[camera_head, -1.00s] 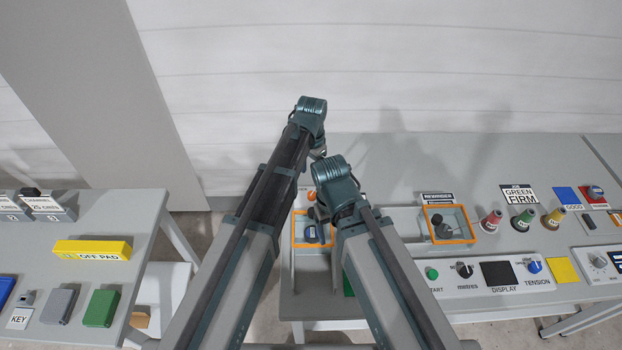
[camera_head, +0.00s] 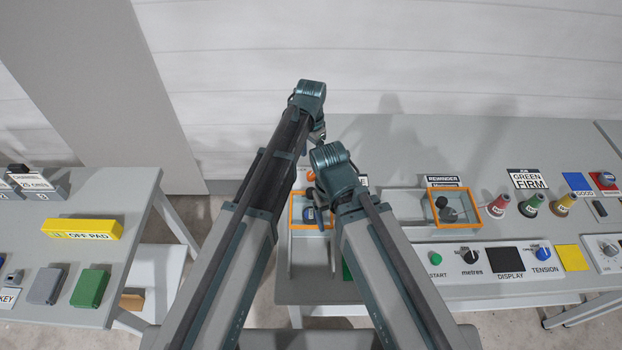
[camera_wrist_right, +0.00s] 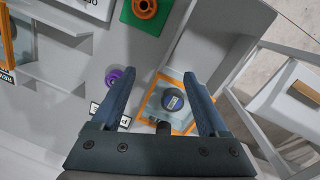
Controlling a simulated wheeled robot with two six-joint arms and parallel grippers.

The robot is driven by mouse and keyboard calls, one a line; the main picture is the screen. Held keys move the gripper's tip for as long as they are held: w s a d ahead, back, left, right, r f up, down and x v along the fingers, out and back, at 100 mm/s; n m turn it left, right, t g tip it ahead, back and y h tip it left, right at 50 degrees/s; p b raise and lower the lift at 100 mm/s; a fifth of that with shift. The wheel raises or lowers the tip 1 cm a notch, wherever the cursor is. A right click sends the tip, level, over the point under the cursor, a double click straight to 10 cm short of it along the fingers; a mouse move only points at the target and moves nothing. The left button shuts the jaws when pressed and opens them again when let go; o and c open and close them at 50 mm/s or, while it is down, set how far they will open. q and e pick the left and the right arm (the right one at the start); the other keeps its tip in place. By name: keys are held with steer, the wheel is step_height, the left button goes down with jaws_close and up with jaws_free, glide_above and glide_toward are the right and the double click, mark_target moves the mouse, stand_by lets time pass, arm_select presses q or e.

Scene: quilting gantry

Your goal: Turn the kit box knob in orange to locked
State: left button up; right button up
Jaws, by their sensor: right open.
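An orange-framed clear box (camera_head: 293,222) stands on the table, partly behind my right arm. In the right wrist view the same box frame (camera_wrist_right: 186,127) and round piece (camera_wrist_right: 172,102) lie between and beyond my fingers. A small orange knob (camera_head: 311,175) shows behind the box in the head view. I cannot tell which of these is the kit box knob. My right gripper (camera_wrist_right: 160,82) is open and empty above the box. My left gripper (camera_head: 319,138) is mostly hidden beyond its arm, its jaws unclear.
A second orange-framed box (camera_head: 475,212) with a dark knob stands to the right. A purple knob (camera_wrist_right: 120,76) and an orange ring on a green pad (camera_wrist_right: 128,12) lie near the right gripper. Spools and a control panel (camera_head: 440,274) are further right. A gap separates the left table (camera_head: 130,225).

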mark_target(311, 174)
arm_select(q)
step_height(311, 174, down, 9)
steer(key=b, duration=0.7)
steer(key=shift+r, duration=0.2)
arm_select(e)
step_height(311, 174, down, 9)
steer(key=shift+r, duration=0.2)
arm_select(q)
jaws_close()
